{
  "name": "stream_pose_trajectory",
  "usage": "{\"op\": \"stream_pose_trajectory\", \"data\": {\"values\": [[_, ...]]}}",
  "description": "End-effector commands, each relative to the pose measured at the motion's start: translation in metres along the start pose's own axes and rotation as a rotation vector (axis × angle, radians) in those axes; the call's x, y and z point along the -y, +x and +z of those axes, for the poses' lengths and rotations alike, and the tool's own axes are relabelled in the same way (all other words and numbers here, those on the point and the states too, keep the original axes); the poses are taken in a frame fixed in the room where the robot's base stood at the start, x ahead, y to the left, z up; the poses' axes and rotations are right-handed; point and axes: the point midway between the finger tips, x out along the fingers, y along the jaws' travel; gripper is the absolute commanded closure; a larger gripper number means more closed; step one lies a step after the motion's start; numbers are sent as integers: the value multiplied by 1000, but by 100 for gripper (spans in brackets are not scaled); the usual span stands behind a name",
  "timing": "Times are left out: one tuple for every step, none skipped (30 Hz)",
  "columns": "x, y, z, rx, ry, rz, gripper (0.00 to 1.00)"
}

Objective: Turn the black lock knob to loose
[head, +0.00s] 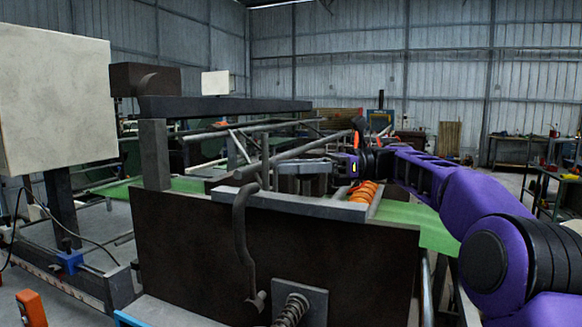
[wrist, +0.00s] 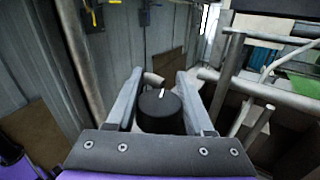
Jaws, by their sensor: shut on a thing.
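The black lock knob (wrist: 160,114) sits between my two fingers in the wrist view. It is round, with a short white mark on its top face that points nearly straight up in the picture. My gripper (wrist: 160,78) is shut on the knob, with one grey finger along each side. In the head view my gripper (head: 281,169) reaches left over the machine from the purple arm. I cannot clearly make out the knob there. No loose or locked labels are readable.
Grey bars and tubes (head: 300,146) of the machine run close behind my gripper. A dark machine side plate (head: 200,250) with a curved lever (head: 244,235) stands in front. Orange rollers (head: 362,192) and a green web (head: 425,222) lie below my arm. Pipes (wrist: 262,92) flank the knob at right.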

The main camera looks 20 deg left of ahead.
Motion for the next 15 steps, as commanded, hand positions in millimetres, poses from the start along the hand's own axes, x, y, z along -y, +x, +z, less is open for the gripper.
{"op": "stream_pose_trajectory", "data": {"values": [[0, 1, 0, 0, 0, 4, 100], [0, 1, 0, 0, 1, 5, 100], [0, 1, 0, 0, 1, 5, 100], [0, 1, 0, 0, 1, 5, 100], [0, 1, 0, 0, 1, 5, 100], [0, 1, 0, 0, 1, 5, 100], [0, 1, 0, 0, 1, 5, 100], [0, 1, 0, 0, 1, 5, 100], [0, 1, 0, 1, 1, 5, 100], [0, 1, 0, 1, 1, 5, 100], [0, 1, 0, 1, 1, 5, 46], [0, 1, 0, 1, 1, 5, 39], [0, 1, 0, 1, 1, 5, 33], [0, 1, 0, 1, 0, 4, 28], [0, 1, 0, 1, 0, 4, 21]]}}
